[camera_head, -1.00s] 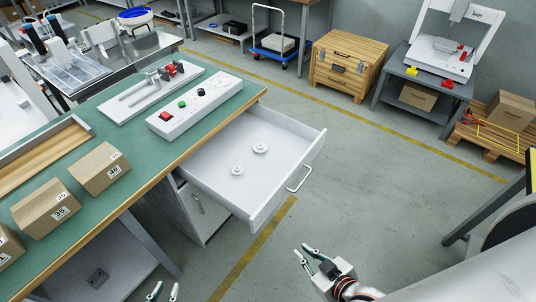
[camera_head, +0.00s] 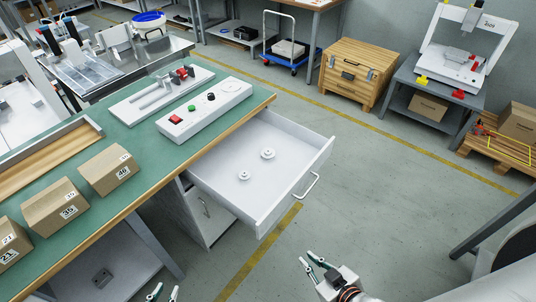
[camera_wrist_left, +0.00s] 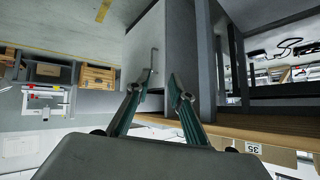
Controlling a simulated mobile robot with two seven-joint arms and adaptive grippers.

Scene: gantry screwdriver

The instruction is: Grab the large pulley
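Two pale pulleys lie apart in the open white drawer (camera_head: 290,187). The larger-looking pulley (camera_head: 268,154) is further back and to the right; the smaller pulley (camera_head: 243,175) is nearer and to the left. My left gripper (camera_head: 160,291) shows only its fingertips at the bottom edge, in front of the bench. In the left wrist view its fingers (camera_wrist_left: 157,85) are spread with nothing between them. My right gripper (camera_head: 308,262) is open and empty, over the floor in front of the drawer and below it in the picture. Neither gripper touches a pulley.
The green workbench (camera_head: 145,135) carries cardboard boxes (camera_head: 108,169) and a control panel (camera_head: 204,109) with buttons. The drawer's handle (camera_head: 307,187) faces the open floor. A wooden crate (camera_head: 357,72) and a small gantry machine (camera_head: 460,55) stand further back.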

